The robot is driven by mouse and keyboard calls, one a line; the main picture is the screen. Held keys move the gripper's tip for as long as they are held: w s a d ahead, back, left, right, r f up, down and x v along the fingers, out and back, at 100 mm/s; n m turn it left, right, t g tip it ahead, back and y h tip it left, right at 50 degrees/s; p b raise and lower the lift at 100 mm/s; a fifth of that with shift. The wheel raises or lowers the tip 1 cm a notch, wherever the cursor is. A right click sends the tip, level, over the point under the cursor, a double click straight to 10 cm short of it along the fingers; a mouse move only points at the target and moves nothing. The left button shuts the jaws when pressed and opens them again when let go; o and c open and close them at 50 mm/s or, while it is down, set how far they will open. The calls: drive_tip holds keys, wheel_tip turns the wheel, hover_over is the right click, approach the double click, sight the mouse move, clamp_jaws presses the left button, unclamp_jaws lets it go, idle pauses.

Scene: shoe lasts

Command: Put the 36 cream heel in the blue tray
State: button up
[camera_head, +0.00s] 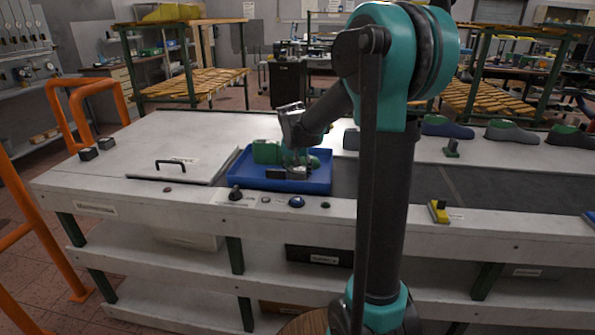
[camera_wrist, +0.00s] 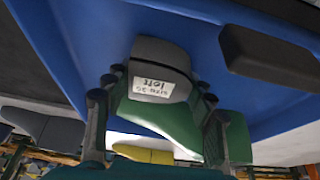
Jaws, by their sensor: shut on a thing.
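The blue tray (camera_head: 300,186) sits on the workbench, and its floor fills much of the wrist view (camera_wrist: 75,40). My gripper (camera_head: 293,160) is down over the tray. In the wrist view my gripper (camera_wrist: 158,95) is shut on a shoe last piece (camera_wrist: 162,60) with a grey end, a green body and a white label. The label is upside down and seems to read size 36, left. I see no clearly cream surface on it. Whether it touches the tray floor is unclear.
A green block (camera_head: 267,151) and a dark piece (camera_wrist: 265,62) are in the tray. A hinged-looking panel with a black handle (camera_head: 177,162) lies left of it. Knobs (camera_head: 297,202) line the front edge. Several shoe lasts (camera_head: 447,127) stand at the back right.

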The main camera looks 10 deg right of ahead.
drive_tip(key=o, duration=1.2)
drive_tip(key=shift+f, duration=0.1)
drive_tip(key=v, duration=1.2)
